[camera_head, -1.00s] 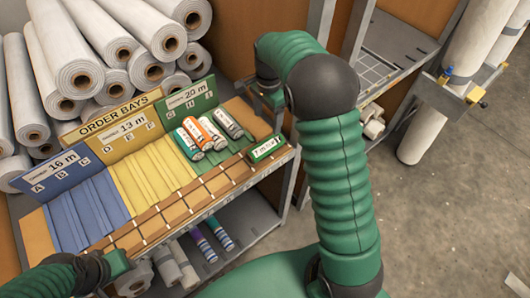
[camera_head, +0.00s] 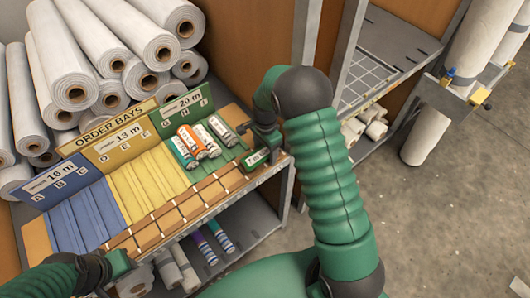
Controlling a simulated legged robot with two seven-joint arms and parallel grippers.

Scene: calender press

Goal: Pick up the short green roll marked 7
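Several short rolls lie in the green 20 m bay. One is a green-teal banded roll (camera_head: 183,153) at the left of the group, with white and orange-banded rolls (camera_head: 199,142) beside it and a grey-white roll (camera_head: 223,131) at the right. Their numbers are too small to read. My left gripper (camera_head: 118,264) is low at the left, apart from the rolls.
The order bays' wooden front ledge (camera_head: 175,213) runs below the blue, yellow and green bays. Large white rolls (camera_head: 105,60) are stacked behind. A lower shelf (camera_head: 250,225) holds purple-banded rolls (camera_head: 205,248). A metal rack (camera_head: 375,75) stands at the right, with open floor beyond.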

